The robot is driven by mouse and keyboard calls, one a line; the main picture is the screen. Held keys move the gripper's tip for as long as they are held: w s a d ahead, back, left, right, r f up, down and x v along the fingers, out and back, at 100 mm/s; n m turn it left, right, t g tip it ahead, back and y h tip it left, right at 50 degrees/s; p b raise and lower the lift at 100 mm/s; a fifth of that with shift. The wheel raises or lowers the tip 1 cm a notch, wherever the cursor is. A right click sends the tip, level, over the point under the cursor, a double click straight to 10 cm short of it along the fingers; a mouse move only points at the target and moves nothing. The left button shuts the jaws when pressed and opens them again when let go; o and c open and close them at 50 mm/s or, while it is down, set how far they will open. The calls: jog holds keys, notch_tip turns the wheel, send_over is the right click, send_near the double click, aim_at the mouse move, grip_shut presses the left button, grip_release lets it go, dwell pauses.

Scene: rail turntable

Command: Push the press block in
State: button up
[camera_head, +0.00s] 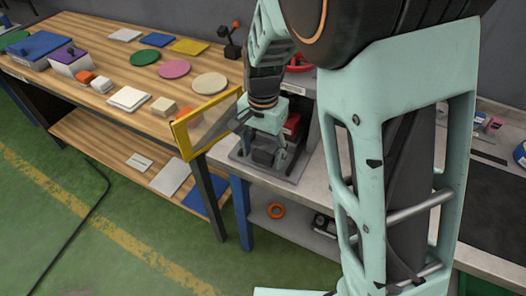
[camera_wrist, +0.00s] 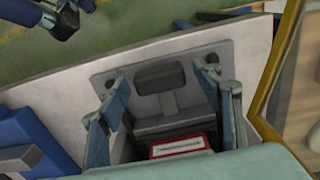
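A dark block (camera_head: 263,157), which looks like the press block, sits on a grey base plate (camera_head: 285,172) at the front of a grey press-like fixture. In the wrist view the dark block (camera_wrist: 160,78) lies between the far ends of my fingers, with a grey slide behind it. A red part with a pale label (camera_wrist: 180,147) shows nearer the wrist. My gripper (camera_head: 265,148) points down over the fixture, its fingers spread. The wrist view shows my gripper (camera_wrist: 165,75) open and empty. I cannot tell whether a finger touches the block.
A yellow-framed panel (camera_head: 183,140) stands close left of my gripper. The wooden table (camera_head: 120,75) at left holds several coloured discs, plates and blocks. An orange ring (camera_head: 275,211) lies on the shelf below. Green floor is clear in front.

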notch_tip(320, 180, up, 12)
dwell(0.7)
